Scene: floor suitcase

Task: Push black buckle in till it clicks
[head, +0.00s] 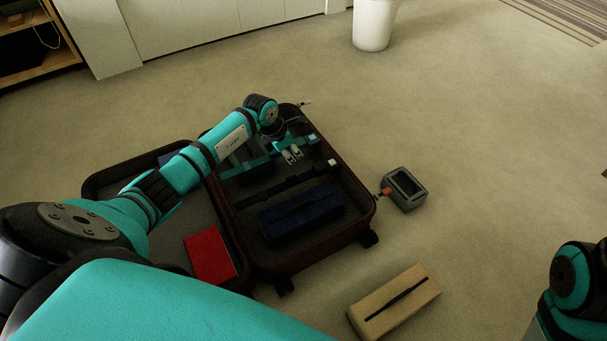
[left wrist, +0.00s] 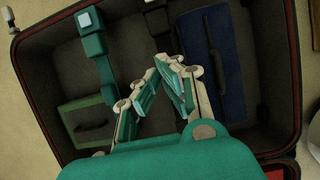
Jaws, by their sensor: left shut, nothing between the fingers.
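A black strap (head: 270,191) crosses the right half of the open suitcase in the head view, with a pale end piece on its right. In the left wrist view a dark buckle-like part (left wrist: 157,20) shows near the suitcase's far rim; whether it is latched cannot be told. A teal strap and buckle (left wrist: 95,45) lie to its left. My left gripper (head: 292,156) is shut and empty above the suitcase, near the straps. In the left wrist view its fingers (left wrist: 170,66) lie below the dark part in the picture and hide some of the strap. My right gripper is out of view.
The suitcase (head: 330,241) holds a dark blue case (head: 300,212), a green-framed box (left wrist: 92,118) and a red box (head: 209,256). A grey container (head: 404,189) and tan box (head: 394,302) stand on the floor at right. A white bin (head: 373,25) is farther back; the carpet between is clear.

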